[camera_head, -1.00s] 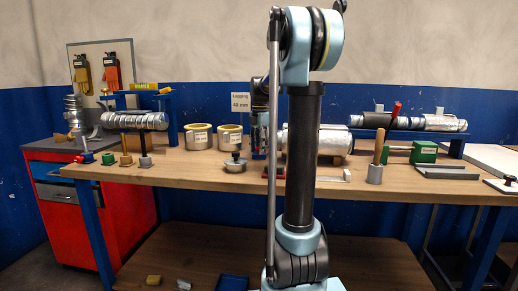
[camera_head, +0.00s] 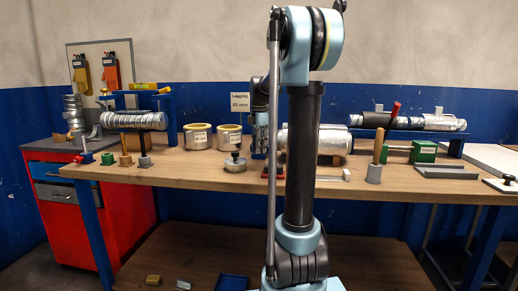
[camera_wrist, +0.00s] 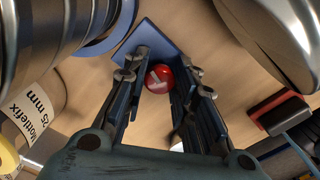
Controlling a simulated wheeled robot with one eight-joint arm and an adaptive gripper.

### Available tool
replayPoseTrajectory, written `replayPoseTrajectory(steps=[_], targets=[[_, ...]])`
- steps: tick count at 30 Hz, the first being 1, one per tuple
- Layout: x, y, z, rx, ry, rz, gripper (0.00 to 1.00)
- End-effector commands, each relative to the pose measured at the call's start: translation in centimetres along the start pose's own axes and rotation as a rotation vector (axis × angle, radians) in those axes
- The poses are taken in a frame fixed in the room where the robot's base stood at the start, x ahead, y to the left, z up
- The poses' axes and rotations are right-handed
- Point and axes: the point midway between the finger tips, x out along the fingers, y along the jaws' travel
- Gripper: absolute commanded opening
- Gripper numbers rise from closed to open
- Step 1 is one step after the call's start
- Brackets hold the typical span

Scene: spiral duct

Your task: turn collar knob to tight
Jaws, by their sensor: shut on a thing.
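A round red knob (camera_wrist: 160,78) with a pale mark on its face sits between the fingers of my gripper (camera_wrist: 163,72) in the wrist view. The fingers are shut on it from both sides, and their links hide part of its rim. A blue plate (camera_wrist: 152,38) lies just beyond the knob. In the head view my gripper (camera_head: 260,143) points down over the middle of the bench, left of my arm's column. The knob cannot be made out there. A silver duct (camera_head: 335,140) lies to the right, partly hidden behind my arm.
The wooden bench (camera_head: 210,172) holds two insulation rings (camera_head: 198,137), a small metal pot (camera_head: 235,164) and a ribbed duct on a blue stand (camera_head: 138,120) to the left. A green block (camera_head: 424,151) stands right. Metal cylinders crowd both sides in the wrist view (camera_wrist: 275,35).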

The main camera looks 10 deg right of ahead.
Motion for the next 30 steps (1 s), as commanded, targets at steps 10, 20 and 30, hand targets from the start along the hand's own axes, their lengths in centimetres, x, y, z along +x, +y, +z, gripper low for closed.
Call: replayPoseTrajectory(steps=[10,20,30], targets=[[-0.05,0.18,-0.08,0.324,0.002,0.004,0.02],[-0.07,0.18,-0.09,0.638,0.002,0.004,0.01],[-0.08,0.15,-0.04,0.962,0.002,0.005,0.01]])
